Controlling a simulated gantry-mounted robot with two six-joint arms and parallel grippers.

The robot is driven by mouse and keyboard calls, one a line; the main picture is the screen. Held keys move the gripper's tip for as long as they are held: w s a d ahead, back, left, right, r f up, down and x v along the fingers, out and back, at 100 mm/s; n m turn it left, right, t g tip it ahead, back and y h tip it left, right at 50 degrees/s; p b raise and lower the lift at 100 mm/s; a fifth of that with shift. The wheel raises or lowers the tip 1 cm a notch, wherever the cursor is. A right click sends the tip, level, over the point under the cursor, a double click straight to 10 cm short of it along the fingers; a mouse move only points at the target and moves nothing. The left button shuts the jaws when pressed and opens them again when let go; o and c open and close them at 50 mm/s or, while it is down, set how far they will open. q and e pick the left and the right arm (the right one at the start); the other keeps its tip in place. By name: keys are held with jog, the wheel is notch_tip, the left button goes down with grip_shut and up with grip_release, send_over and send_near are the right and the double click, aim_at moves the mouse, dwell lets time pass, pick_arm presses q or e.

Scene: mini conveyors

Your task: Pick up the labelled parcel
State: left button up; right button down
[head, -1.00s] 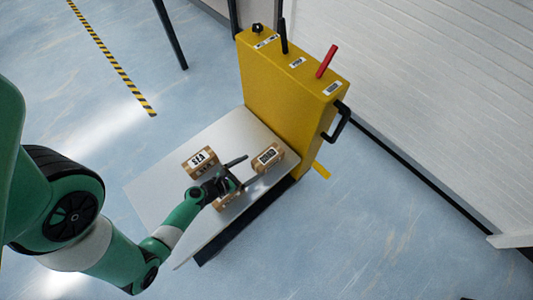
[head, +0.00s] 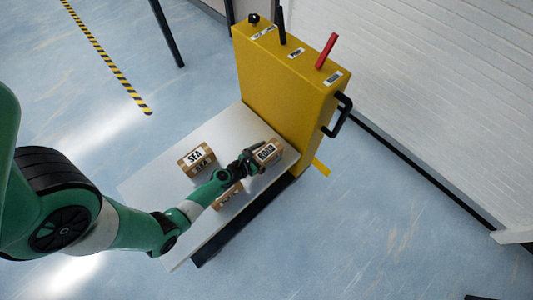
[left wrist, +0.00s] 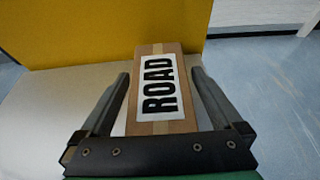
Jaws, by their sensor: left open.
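A brown cardboard parcel labelled ROAD (head: 268,152) lies on the pale platform (head: 162,190), close to the yellow upright. In the left wrist view the ROAD parcel (left wrist: 160,92) fills the gap between the fingers, its white label facing the camera. My left gripper (head: 256,158) is at this parcel, with its open fingers (left wrist: 160,76) on either side of it. A parcel labelled SEA (head: 196,158) lies to the left. A third parcel (head: 227,196) is partly hidden by my left arm, and its label cannot be read. My right gripper is not in view.
A yellow cabinet (head: 275,82) stands behind the platform, with a black handle (head: 338,115) on its right side and red and black levers on top. The platform's left part is clear. A white wall (head: 430,90) is at the right.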

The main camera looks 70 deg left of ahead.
aim_at(268, 151)
pick_arm(q)
grip_shut()
dwell(0.3)
jog(key=shift+r, duration=0.1)
jog(key=shift+r+p, duration=0.55)
notch_tip(268, 151, up, 2)
jog(key=shift+r+p, duration=0.25)
jog(key=shift+p, duration=1)
jog(key=w+d+r+p, duration=0.8)
jog(key=d+r+p, duration=0.1)
jog(key=d+p, duration=0.1)
jog(key=shift+w+d+r+p, duration=0.15)
jog(key=shift+w+d+p, duration=0.2)
jog(key=shift+d, duration=0.15)
